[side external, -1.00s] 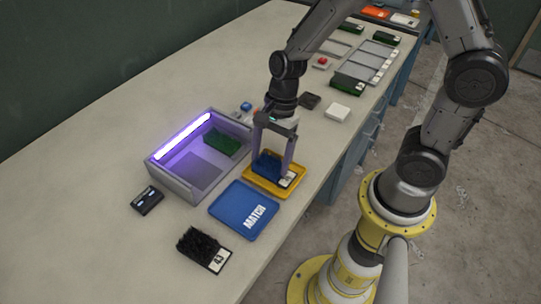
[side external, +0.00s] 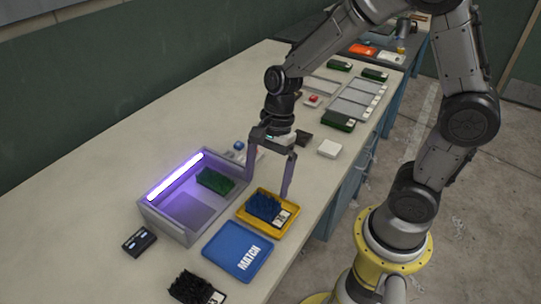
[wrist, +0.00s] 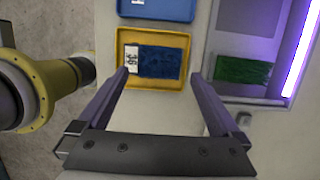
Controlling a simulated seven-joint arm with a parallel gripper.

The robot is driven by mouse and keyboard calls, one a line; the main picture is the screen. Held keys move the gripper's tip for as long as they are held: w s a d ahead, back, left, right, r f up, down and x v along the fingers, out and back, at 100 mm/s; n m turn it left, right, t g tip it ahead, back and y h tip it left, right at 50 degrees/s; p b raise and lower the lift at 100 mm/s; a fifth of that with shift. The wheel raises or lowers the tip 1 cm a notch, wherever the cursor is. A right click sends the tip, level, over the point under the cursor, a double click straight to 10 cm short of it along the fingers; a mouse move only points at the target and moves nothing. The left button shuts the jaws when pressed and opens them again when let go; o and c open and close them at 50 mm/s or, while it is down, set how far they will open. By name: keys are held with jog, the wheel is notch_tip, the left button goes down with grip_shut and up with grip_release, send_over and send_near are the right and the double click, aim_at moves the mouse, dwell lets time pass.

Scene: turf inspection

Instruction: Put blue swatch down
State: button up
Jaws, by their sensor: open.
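The blue swatch (side external: 264,207), a tufted blue patch with a white number label, lies in the yellow tray (side external: 246,224). It also shows in the wrist view (wrist: 160,62), inside the yellow tray (wrist: 155,85), with its label reading 36 or similar. My gripper (side external: 268,190) is open and empty, its fingers spread above and behind the swatch. In the wrist view my gripper's fingertips (wrist: 158,76) stand wide on either side of the tray's near part, apart from the swatch.
The blue MATCH tray (side external: 230,243) lies in front of the yellow tray. A grey light box (side external: 180,232) with a lit purple tube holds a green swatch (side external: 215,180). A black swatch (side external: 187,286) lies nearest the camera. A small black device (side external: 139,241) sits left of the box.

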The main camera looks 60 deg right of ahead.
jog(key=v, duration=0.7)
jog(key=s+d+r+n+t+h, duration=0.3)
jog(key=s+r+n, duration=0.4)
jog(key=s+n, duration=0.5)
jog(key=d+n+t, duration=0.1)
jog(key=n+t, duration=0.1)
jog(key=n, duration=0.4)
jog(key=shift+s+d+t, duration=0.25)
jog(key=shift+t, duration=0.05)
